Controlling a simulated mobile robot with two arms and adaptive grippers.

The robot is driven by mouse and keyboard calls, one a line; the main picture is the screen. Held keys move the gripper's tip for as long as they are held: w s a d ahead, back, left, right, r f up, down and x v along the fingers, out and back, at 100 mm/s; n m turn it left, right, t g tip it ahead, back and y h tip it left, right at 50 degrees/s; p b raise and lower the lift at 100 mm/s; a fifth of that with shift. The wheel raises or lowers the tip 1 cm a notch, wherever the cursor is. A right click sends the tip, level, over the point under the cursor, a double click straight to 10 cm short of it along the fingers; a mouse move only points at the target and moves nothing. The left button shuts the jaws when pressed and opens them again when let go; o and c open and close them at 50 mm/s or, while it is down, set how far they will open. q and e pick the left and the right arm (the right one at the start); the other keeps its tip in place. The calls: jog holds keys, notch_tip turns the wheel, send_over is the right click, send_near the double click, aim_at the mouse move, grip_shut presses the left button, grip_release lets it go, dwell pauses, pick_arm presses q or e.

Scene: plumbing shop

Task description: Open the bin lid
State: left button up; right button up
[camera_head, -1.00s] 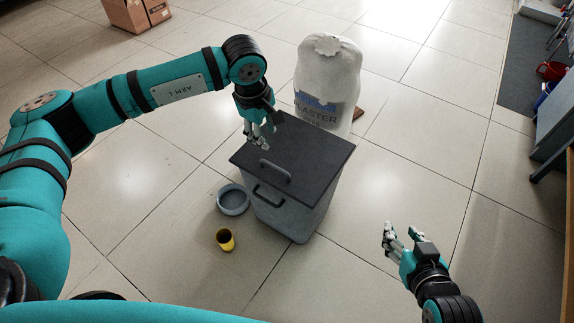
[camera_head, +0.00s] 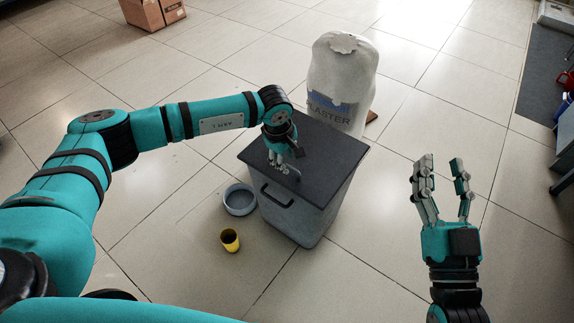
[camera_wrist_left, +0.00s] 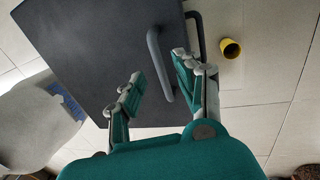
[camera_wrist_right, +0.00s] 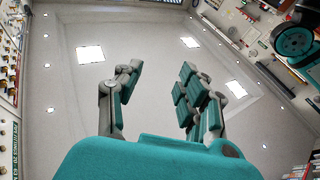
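The grey bin (camera_head: 312,222) stands on the floor with its dark flat lid (camera_head: 322,150) shut. A bar handle (camera_wrist_left: 158,62) on top of the lid shows in the left wrist view. My left gripper (camera_head: 286,172) is low over the lid at this handle and hides part of it in the head view. Its fingers are open, and in the left wrist view the handle's near end lies between the fingertips; I cannot tell if they touch. My right gripper (camera_head: 438,165) is open and empty, fingers up, right of the bin.
A white plaster sack (camera_head: 342,75) stands close behind the bin. A grey bowl (camera_head: 240,199) and a yellow cup (camera_head: 230,240) are on the floor at its left. The bin front has a second handle (camera_head: 276,196). A cardboard box (camera_head: 153,11) is far back.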

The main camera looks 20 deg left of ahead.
pick_arm(q)
jog(key=shift+w+d+f, duration=0.1)
jog(key=shift+w+f, duration=0.05)
jog(key=shift+f, duration=0.5)
jog(key=shift+w+f, duration=0.1)
jog(key=shift+f, duration=0.5)
pick_arm(e)
jog(key=r+t, duration=0.1)
jog(key=s+r+t+y, duration=0.1)
jog(key=r, duration=0.1)
jog(key=shift+s, duration=0.15)
pick_arm(q)
grip_shut()
